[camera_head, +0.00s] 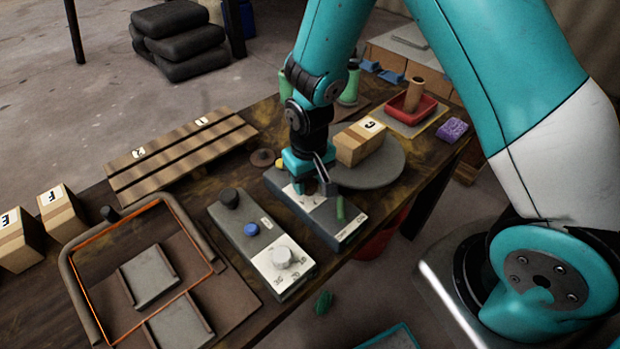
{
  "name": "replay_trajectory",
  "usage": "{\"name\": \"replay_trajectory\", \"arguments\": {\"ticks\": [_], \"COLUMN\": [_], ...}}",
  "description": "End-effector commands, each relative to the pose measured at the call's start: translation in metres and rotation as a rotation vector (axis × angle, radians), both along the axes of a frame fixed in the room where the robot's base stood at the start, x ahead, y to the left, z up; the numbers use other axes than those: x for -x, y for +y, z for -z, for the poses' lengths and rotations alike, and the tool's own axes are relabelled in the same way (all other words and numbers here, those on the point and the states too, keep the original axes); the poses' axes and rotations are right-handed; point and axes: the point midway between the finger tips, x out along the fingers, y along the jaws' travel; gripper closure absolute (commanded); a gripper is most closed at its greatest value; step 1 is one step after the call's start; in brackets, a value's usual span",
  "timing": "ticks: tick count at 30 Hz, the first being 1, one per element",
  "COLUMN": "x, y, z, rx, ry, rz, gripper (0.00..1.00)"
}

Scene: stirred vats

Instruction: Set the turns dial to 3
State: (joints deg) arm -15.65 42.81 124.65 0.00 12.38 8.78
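A grey control box (345,236) stands near the table's front edge, with a yellow button (280,162), a white panel (298,198) and a small green part (340,208). My gripper (316,187) points down over this white panel and hides most of it; whether its fingers are open or shut on a knob is unclear. To the left, a second box (225,215) carries a black knob (229,198), a blue button (251,229) and a pale dial (283,256) on a white numbered panel. No readable label shows which dial is the turns dial.
A round grey plate (385,177) with a cardboard box (359,143) is right of my gripper. A red tray (410,112) stands behind. A slatted wooden rack (180,160) and an orange-edged frame (80,290) lie left. Green bottles (350,88) stand behind my wrist.

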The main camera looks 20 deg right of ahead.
Motion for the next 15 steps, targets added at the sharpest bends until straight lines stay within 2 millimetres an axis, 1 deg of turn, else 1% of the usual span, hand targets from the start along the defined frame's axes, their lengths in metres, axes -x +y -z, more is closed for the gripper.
{"name": "replay_trajectory", "arguments": {"ticks": [1,2,11,14,15], "x": [0.0,0.0,0.0,0.0,0.0], "y": [0.0,0.0,0.0,0.0,0.0], "z": [0.0,0.0,-0.001,-0.009,-0.015], "rx": [0.0,0.0,0.0,0.0,0.0], "ry": [-0.001,-0.001,0.001,0.0,-0.001], "rz": [0.0,0.0,0.001,0.001,0.001], "gripper": [0.42,0.35,0.35,0.35,0.35]}}
